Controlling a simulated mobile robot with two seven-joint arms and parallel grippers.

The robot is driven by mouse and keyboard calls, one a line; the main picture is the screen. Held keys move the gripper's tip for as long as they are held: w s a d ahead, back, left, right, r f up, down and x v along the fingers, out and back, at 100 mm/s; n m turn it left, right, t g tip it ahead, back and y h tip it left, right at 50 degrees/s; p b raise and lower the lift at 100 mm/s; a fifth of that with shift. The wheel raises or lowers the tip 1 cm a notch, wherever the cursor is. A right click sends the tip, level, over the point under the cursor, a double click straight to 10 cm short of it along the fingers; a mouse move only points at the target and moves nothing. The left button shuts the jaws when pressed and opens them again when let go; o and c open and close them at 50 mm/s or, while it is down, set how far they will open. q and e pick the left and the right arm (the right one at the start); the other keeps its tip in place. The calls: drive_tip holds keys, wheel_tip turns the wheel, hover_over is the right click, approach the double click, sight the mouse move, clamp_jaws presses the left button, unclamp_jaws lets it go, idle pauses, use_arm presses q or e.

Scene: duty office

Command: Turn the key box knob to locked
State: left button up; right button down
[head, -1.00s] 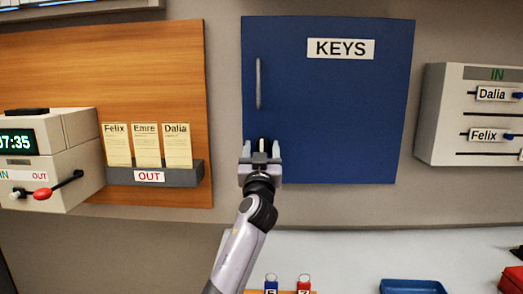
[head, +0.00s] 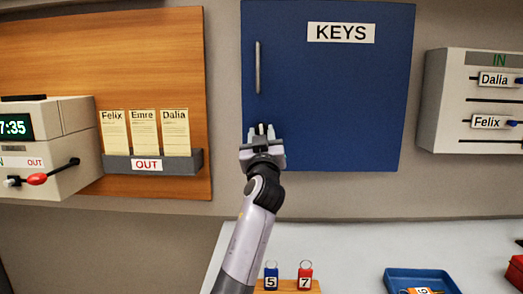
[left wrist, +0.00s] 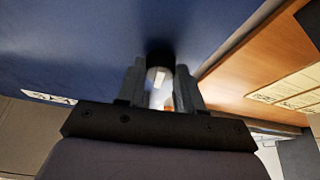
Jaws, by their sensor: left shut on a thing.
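The key box (head: 330,100) is a blue cabinet on the wall with a KEYS label and a vertical handle. Its knob (left wrist: 158,80) has a dark round base and a pale, bright body in the left wrist view, low on the box's left side. My left gripper (head: 262,132) is at the knob, with its fingers shut on either side of it. In the head view the gripper mostly hides the knob, and I cannot read its setting. My right gripper is not in view.
A wooden board (head: 60,50) with an OUT card rack (head: 185,163) is left of the box, beside a clock unit (head: 50,150). An IN panel (head: 455,100) is at right. Below, a counter (head: 350,250) holds key tags and a blue tray (head: 425,274).

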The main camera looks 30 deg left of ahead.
use_arm(q)
drive_tip(key=n+g+y+b, duration=0.1)
drive_tip(key=n+g+b, duration=0.1)
drive_tip(key=n+b, duration=0.1)
drive_tip(key=n+g+y+b, duration=0.1)
drive_tip(key=n+b, duration=0.3)
drive_tip(key=n, duration=0.1)
drive_tip(key=n+g+y+b, duration=0.1)
drive_tip(key=n+g+b, duration=0.1)
drive_tip(key=n, duration=0.3)
drive_tip(key=shift+w+d+r+g+b, duration=0.15)
drive_tip(key=shift+d+r+g+b, duration=0.15)
drive_tip(key=shift+b, duration=0.4)
drive_tip(key=n+g+p, duration=0.1)
drive_tip(key=n, duration=0.1)
drive_tip(key=n+p, duration=0.1)
drive_tip(key=n, duration=0.1)
drive_tip(key=shift+r+n+g+h, duration=0.2)
drive_tip(key=shift+n+g+h, duration=0.1)
drive_tip(key=shift+g, duration=0.1)
drive_tip(key=shift+n+p, duration=0.45)
drive_tip(key=shift+n, duration=0.15)
drive_tip(key=shift+n+h, duration=0.3)
drive_tip(key=shift+n, duration=0.1)
drive_tip(key=shift+p, duration=0.3)
drive_tip(key=o, duration=1)
